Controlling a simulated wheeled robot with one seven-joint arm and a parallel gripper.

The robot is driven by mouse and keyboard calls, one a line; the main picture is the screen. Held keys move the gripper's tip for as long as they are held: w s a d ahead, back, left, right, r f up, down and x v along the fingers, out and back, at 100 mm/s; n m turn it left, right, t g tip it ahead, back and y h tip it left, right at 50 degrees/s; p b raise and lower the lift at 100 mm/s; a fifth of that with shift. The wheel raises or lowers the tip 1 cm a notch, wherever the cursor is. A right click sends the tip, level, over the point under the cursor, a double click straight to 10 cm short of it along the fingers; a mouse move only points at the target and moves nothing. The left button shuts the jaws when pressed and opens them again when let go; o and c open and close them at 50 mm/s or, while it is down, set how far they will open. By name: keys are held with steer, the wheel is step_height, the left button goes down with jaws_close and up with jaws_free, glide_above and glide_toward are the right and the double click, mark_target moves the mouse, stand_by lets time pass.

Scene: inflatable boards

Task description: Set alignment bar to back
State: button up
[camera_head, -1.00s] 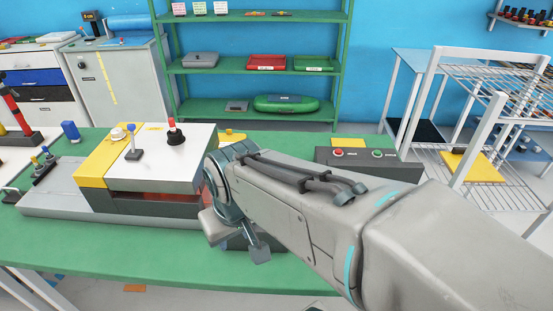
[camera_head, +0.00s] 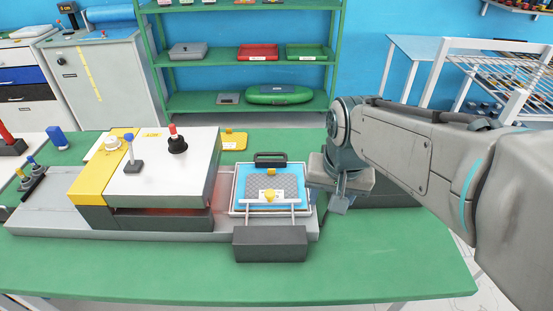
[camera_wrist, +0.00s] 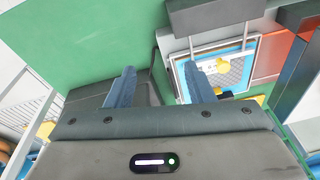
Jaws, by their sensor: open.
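A light bar on two thin rails (camera_head: 272,210) crosses the front part of a framed bed right of the press; which part is the alignment bar is not certain. A yellow knob (camera_head: 270,196) sits near its middle. On the bed lie a blue sheet (camera_head: 243,180) and a grey patterned piece (camera_head: 287,184). A black handle (camera_head: 270,159) stands at the bed's back edge. My gripper is at the bed's right side, its fingers mostly hidden in the head view. In the wrist view my gripper (camera_wrist: 159,66) is open and empty, with the bed (camera_wrist: 215,62) beyond its right finger.
A dark block (camera_head: 270,243) stands at the bed's front. The white-topped press (camera_head: 165,180) with its yellow panel (camera_head: 90,190) and levers is on the left. The green table (camera_head: 140,270) is clear in front. Green shelves (camera_head: 240,65) stand behind.

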steer(key=w+a+r+m+g+p, duration=0.1)
steer(key=w+a+r+m+p, duration=0.1)
steer(key=w+a+m, duration=0.5)
steer(key=g, duration=0.1)
glide_toward(270, 192)
step_height(270, 192, down, 9)
steer(key=shift+w+a+r+p, duration=0.1)
steer(key=shift+a+r+p, duration=0.1)
steer(key=shift+p, duration=0.8)
